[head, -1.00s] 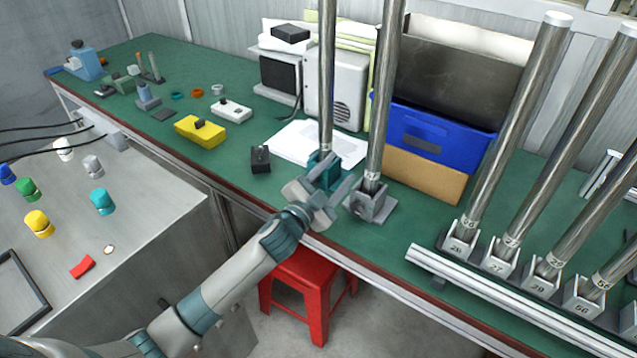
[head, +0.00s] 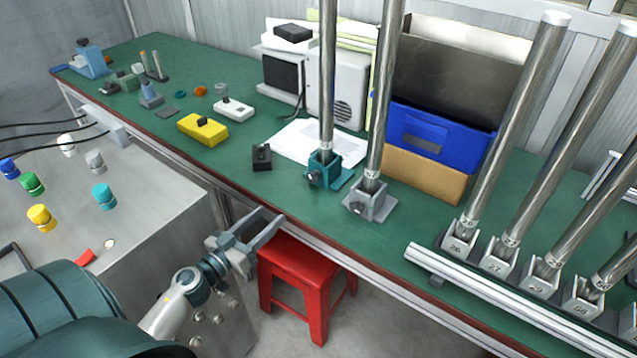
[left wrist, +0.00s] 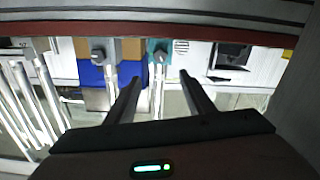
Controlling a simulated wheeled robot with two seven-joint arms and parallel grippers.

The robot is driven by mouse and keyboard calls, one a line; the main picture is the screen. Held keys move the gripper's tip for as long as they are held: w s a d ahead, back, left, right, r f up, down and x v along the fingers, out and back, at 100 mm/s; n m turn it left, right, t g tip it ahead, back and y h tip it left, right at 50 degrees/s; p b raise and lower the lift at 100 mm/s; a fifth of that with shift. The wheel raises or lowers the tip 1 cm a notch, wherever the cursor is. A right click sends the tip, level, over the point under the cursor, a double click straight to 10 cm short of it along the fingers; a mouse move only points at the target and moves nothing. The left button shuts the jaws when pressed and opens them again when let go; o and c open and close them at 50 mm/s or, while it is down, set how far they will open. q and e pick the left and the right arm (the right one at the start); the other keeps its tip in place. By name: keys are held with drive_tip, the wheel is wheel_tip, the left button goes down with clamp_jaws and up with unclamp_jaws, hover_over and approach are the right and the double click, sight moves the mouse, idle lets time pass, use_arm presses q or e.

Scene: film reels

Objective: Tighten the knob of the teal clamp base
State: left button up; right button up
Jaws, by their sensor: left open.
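The teal clamp base (head: 325,171) stands on the green bench near its front edge and holds an upright metal pole (head: 327,95). Its dark knob (head: 313,178) faces the front left. The base also shows at the top of the left wrist view (left wrist: 151,46), with its knob (left wrist: 160,57) between the finger directions. My left gripper (head: 272,215) is open and empty, in front of the bench edge and apart from the base. Its two fingers (left wrist: 158,82) are spread in the left wrist view. My right gripper is in neither view.
A grey clamp base (head: 372,203) with its own pole stands close to the right of the teal one. A small black block (head: 261,158) lies to the left. A red stool (head: 300,272) stands below the bench edge. A metal rail (head: 500,302) runs along the right front.

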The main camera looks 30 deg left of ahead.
use_arm(q)
drive_tip(key=shift+s, duration=0.1)
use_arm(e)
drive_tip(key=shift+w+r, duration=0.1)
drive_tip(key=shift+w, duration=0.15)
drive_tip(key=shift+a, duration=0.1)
use_arm(q)
drive_tip(key=p, duration=0.1)
approach(311, 179)
drive_tip(key=shift+w+r, duration=0.2)
drive_tip(key=shift+w, duration=0.05)
drive_tip(key=w, duration=0.6)
drive_tip(key=shift+d+f, duration=0.1)
drive_tip(key=shift+d, duration=0.15)
drive_tip(key=shift+w+d, duration=0.1)
drive_tip(key=shift+w, duration=0.6)
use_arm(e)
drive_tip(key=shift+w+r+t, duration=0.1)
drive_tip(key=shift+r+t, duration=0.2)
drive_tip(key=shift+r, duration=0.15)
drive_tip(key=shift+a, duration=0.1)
